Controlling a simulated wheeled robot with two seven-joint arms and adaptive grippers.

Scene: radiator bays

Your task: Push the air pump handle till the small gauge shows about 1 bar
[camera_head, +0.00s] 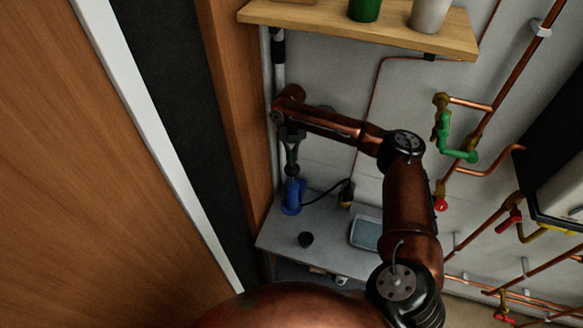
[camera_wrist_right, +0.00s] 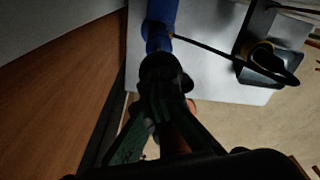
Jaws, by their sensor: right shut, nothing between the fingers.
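The blue air pump (camera_head: 292,196) stands upright at the left end of a grey bench. Its blue body also shows at the top of the right wrist view (camera_wrist_right: 161,22), with a dark round part, seemingly the handle (camera_wrist_right: 160,68), at its near end. My right gripper (camera_head: 291,168) is shut and empty, pointing down right above the pump. I cannot tell whether the fingertips touch the handle. A black hose runs from the pump to a small gauge unit with a yellow rim (camera_head: 346,193), also in the wrist view (camera_wrist_right: 262,56). Its reading is not legible. My left gripper is not in view.
A wooden post (camera_head: 237,100) stands close left of the pump. A wooden shelf (camera_head: 350,28) hangs above; copper pipes (camera_head: 510,75) with valves line the right wall.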

